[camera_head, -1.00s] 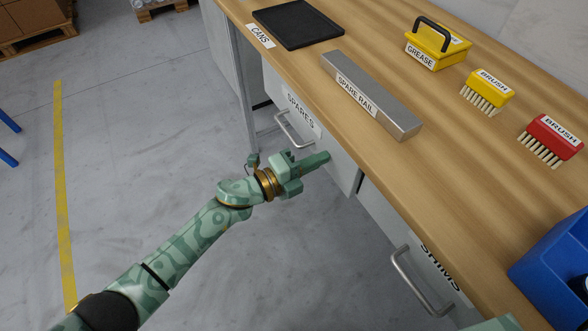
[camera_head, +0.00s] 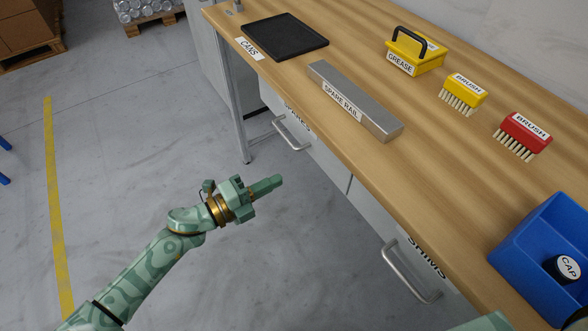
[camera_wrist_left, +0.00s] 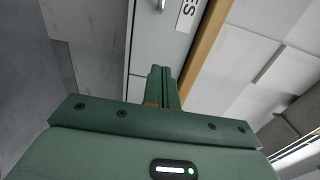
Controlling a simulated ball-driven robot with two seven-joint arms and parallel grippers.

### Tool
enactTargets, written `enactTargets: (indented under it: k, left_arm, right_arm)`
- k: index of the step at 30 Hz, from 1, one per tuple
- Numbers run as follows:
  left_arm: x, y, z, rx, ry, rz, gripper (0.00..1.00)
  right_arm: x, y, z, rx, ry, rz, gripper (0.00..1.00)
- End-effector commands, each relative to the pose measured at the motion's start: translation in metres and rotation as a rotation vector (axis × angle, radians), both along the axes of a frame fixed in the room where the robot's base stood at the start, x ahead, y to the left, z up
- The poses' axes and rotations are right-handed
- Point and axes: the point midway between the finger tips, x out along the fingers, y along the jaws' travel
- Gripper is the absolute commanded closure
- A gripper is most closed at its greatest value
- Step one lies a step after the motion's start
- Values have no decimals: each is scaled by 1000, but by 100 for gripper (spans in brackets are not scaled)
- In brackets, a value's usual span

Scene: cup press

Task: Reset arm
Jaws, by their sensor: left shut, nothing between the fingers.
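My left gripper (camera_head: 276,181) is a green parallel gripper on a green patterned arm. In the head view it hangs over the grey floor, in front of the workbench, lower than and apart from the spares drawer handle (camera_head: 291,134). Its fingers are together and empty. The left wrist view shows the closed fingers (camera_wrist_left: 162,73) pointing toward the pale drawer fronts, with part of a label (camera_wrist_left: 187,15) above them. My right gripper is not in view; only a green piece of my body shows at the bottom right edge.
The wooden bench (camera_head: 440,170) bears a black tray (camera_head: 285,35), a spare rail (camera_head: 355,100), a yellow grease box (camera_head: 415,52), a yellow brush (camera_head: 463,92), a red brush (camera_head: 523,133) and a blue bin (camera_head: 540,260) with a cap (camera_head: 567,268). The shims drawer handle (camera_head: 408,272) sticks out.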

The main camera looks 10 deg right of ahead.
Motion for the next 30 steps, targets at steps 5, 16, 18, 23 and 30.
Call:
enactTargets:
  k: [5, 16, 18, 23, 30]
  left_arm:
    - [-6, 19, 1, 0, 0, 1, 100]
    - [-1, 25, -3, 0, 43, 34, 100]
    - [19, 39, -16, -3, 137, 138, 100]
    - [65, 123, -77, -79, 514, 577, 100]
    - [-43, 242, -224, -160, 1128, 1160, 100]
  right_arm:
    - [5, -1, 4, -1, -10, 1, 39]
    - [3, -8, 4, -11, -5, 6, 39]
    - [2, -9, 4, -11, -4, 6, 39]
    - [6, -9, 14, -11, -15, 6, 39]
    - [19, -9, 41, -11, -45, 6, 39]
